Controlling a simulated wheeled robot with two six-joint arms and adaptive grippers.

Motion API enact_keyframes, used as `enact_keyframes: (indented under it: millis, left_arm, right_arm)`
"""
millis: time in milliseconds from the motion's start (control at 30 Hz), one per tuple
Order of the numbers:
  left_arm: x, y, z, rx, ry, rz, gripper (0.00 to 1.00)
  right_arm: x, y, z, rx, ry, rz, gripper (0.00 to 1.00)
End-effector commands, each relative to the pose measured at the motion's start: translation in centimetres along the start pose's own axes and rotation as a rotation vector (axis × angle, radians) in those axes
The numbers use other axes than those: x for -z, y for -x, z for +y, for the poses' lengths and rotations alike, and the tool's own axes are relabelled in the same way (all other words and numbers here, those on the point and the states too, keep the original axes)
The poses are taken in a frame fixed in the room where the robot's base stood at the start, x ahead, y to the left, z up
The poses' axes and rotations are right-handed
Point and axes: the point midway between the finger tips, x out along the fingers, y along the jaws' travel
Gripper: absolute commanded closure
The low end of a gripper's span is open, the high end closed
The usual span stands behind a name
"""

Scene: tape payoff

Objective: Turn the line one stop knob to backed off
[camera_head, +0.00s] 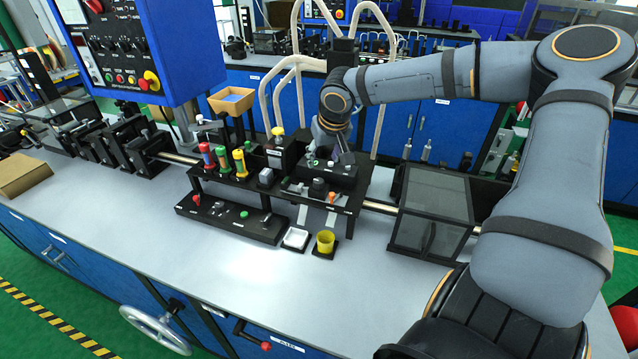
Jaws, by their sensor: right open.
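My right arm reaches in from the right, and its gripper (338,150) points down at the rear of the black fixture in the middle of the bench. The gripper is open, with its fingers close above a small black box (340,173) that carries small knobs. I cannot tell whether the fingers touch a knob, and the wrist hides part of the box top. Labels are too small to read, so I cannot tell which knob is the line one stop knob. My left gripper is not in view.
Red, green and yellow cylinders (223,160) stand on the fixture's left part. In front are a black button strip (230,218), a white tray (296,238) and a yellow cup (325,241). A dark transparent-sided box (432,215) stands right. The front bench top (200,260) is clear.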

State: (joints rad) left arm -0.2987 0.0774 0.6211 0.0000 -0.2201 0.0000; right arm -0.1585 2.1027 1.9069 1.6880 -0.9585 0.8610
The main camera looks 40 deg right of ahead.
Motion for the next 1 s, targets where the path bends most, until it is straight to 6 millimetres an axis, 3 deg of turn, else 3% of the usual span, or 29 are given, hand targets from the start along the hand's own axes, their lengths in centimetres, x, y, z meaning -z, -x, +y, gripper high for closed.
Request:
enact_keyframes:
  millis: [267, 700, 1000]
  left_arm:
    - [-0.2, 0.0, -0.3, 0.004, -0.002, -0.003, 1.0]
    - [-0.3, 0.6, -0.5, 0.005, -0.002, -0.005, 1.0]
    - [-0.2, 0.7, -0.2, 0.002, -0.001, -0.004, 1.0]
  right_arm:
    - [-0.7, -0.7, -0.1, 0.001, -0.024, -0.033, 0.48]
    - [-0.9, -8.9, -0.1, 0.0, -0.021, -0.032, 0.48]
    - [-0.9, -10.4, -0.2, 0.004, -0.022, -0.028, 0.48]
